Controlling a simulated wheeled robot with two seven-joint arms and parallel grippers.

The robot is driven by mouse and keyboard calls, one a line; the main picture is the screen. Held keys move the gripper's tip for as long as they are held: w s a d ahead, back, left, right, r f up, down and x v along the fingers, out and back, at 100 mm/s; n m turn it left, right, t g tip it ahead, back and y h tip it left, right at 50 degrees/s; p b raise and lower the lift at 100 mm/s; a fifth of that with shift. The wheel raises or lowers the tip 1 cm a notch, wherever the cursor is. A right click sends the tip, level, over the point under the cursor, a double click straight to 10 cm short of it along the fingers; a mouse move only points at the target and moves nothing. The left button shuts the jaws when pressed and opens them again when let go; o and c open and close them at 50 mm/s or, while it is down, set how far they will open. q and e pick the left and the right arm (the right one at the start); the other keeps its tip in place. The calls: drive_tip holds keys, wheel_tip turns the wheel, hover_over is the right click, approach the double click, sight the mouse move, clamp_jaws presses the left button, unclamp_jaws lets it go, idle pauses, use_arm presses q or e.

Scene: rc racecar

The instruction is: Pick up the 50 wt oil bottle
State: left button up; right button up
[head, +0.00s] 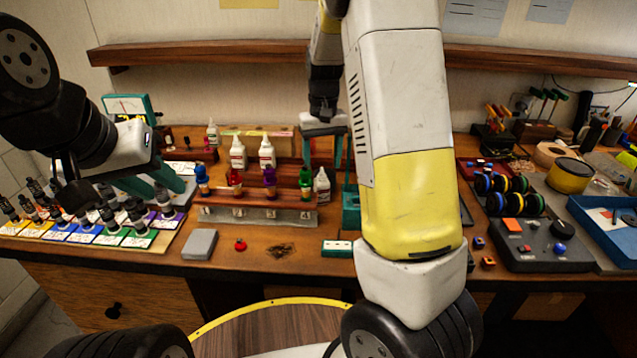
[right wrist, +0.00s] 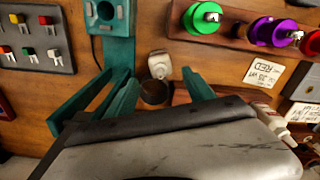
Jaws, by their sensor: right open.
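Several white oil bottles stand on the bench in the head view; I cannot read which is the 50 wt one. One bottle (head: 322,186) stands at the right end of the screwdriver rack, below my right gripper (head: 322,152). In the right wrist view, a white bottle (right wrist: 160,64) shows between the teal fingers of that gripper (right wrist: 160,92), which is open and empty. Two more bottles stand behind the rack, one at left (head: 238,153) and one at right (head: 267,153). My left gripper (head: 155,184) is open over the paint bottles, apart from the oil bottles.
The rack (head: 260,214) with coloured-handled tools stands in front of the bottles. A teal stand (head: 351,212) is close to the right of the near bottle; it shows in the right wrist view (right wrist: 110,30). Dark-capped paint bottles (head: 108,218) fill the left. A wooden shelf (head: 200,54) runs behind.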

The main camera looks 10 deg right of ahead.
sight(321, 179)
drive_tip(key=f, duration=0.8)
drive_tip(key=shift+s+a+f, duration=0.1)
drive_tip(key=shift+s+a, duration=0.05)
drive_tip(key=shift+s, duration=0.15)
clamp_jaws()
